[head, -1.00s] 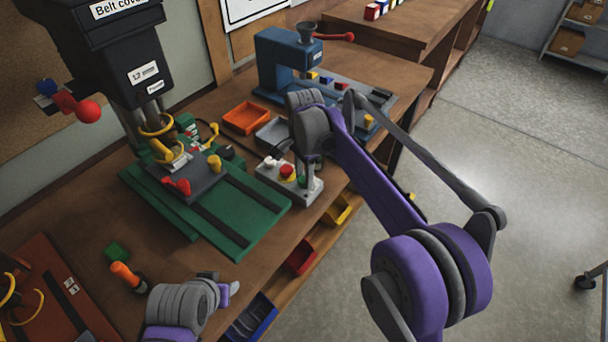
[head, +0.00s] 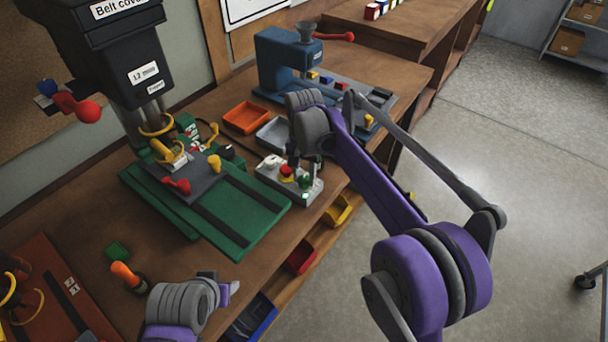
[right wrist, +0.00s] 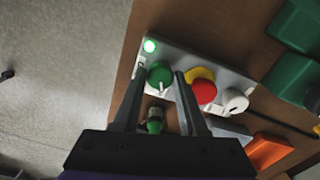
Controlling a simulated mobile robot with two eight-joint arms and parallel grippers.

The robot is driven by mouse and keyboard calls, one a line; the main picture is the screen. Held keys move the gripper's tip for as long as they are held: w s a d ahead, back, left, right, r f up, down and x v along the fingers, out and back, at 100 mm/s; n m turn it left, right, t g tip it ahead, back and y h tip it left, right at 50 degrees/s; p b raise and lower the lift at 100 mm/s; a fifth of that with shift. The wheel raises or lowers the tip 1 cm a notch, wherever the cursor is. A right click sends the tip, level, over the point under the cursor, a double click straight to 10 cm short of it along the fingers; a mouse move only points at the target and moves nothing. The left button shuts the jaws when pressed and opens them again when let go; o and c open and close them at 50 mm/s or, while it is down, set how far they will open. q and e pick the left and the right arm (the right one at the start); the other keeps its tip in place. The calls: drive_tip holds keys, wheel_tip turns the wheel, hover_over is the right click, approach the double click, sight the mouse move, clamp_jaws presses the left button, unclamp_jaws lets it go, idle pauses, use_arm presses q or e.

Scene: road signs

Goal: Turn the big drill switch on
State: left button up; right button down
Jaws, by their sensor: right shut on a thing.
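The grey switch box (head: 268,184) stands on the bench beside the green drill press base. In the right wrist view the box (right wrist: 218,68) carries a green switch knob (right wrist: 160,73), a red button on a yellow collar (right wrist: 204,91), a white knob (right wrist: 236,101) and a bright green lamp (right wrist: 150,46). My right gripper (right wrist: 161,82) is shut on the green knob, one finger on each side. In the head view my right gripper (head: 300,174) partly hides the box. My left gripper (head: 230,288) is low at the bench's front edge; its jaws are too unclear to judge.
The drill press (head: 133,70) and its green base (head: 235,210) stand left of the box. An orange tray (head: 246,117) and a grey tray (head: 272,133) lie behind it. A blue machine (head: 285,62) stands farther back. Coloured bins sit under the bench edge.

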sight(304, 179)
idle(0.4)
drive_tip(key=shift+c, duration=2.2)
unclamp_jaws()
drive_tip(key=shift+r, duration=0.15)
wheel_tip(304, 179, up, 11)
drive_tip(key=shift+f+p, duration=0.2)
drive_tip(key=shift+p, duration=0.25)
